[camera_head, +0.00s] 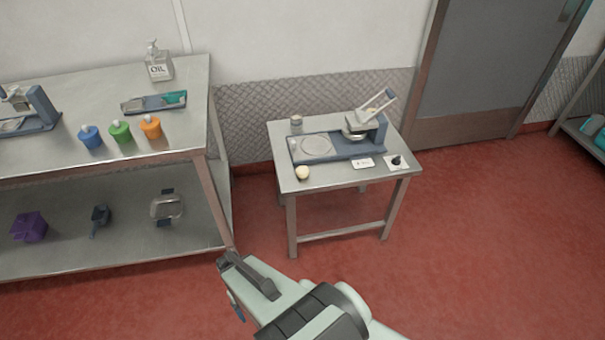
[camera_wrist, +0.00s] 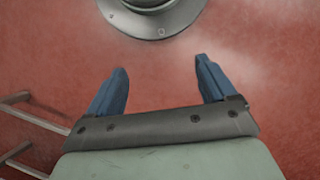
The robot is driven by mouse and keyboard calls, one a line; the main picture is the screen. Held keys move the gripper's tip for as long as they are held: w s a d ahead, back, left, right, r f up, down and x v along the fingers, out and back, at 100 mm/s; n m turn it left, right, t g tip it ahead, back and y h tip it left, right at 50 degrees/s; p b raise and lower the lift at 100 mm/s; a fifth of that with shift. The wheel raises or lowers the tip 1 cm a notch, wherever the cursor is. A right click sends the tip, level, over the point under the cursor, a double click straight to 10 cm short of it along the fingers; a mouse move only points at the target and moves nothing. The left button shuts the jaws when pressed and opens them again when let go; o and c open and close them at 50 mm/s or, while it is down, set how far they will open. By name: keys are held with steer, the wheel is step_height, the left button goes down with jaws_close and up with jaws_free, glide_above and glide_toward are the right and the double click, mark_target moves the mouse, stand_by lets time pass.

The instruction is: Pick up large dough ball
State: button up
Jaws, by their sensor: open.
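A pale cream dough ball (camera_head: 302,172) sits on the front left corner of the small metal table (camera_head: 335,177) in the head view. No other dough ball shows, so I cannot compare its size. My gripper (camera_head: 235,265) is in front of the table, lower left of it in the picture, apart from the ball. In the wrist view, my gripper (camera_wrist: 161,72) has its two blue fingers spread wide with only red floor between them. The dough ball is not in the wrist view.
On the small table are a blue-based press (camera_head: 372,133), a round plate (camera_head: 316,145), a small jar (camera_head: 296,124) and a white card (camera_head: 363,163). A metal shelf table (camera_head: 190,120) at left holds several bottles. Red floor is open in front.

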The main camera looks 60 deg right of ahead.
steer(key=w+d+r+m+t, duration=0.1)
steer(key=w+d+r, duration=0.25)
steer(key=d, duration=0.45)
steer(key=w+d+r+m+t, duration=0.2)
steer(key=w+d+r, duration=0.15)
steer(key=d, duration=0.35)
steer(key=w+d+r+m+t, duration=0.1)
steer(key=w+d+r, duration=0.25)
steer(key=d, duration=0.45)
steer(key=w+d+r+m+t+h, duration=0.15)
steer(key=d+r+m+h, duration=0.25)
steer(key=d+r, duration=1.9)
steer(key=m+y, duration=0.1)
steer(key=m, duration=0.1)
glide_toward(303, 173)
steer(key=shift+s+a+f, duration=0.1)
steer(key=shift+a+f, duration=0.15)
steer(key=shift+f, duration=0.55)
steer(key=shift+w+d+f, duration=0.1)
steer(key=shift+d+f, duration=0.05)
steer(key=shift+f, duration=0.7)
steer(key=shift+w+d+f, duration=0.1)
steer(key=shift+d+f, duration=0.1)
steer(key=shift+f, duration=0.65)
steer(key=shift+w+d+f, duration=0.1)
steer(key=shift+d+f, duration=0.05)
steer(key=shift+f, duration=0.7)
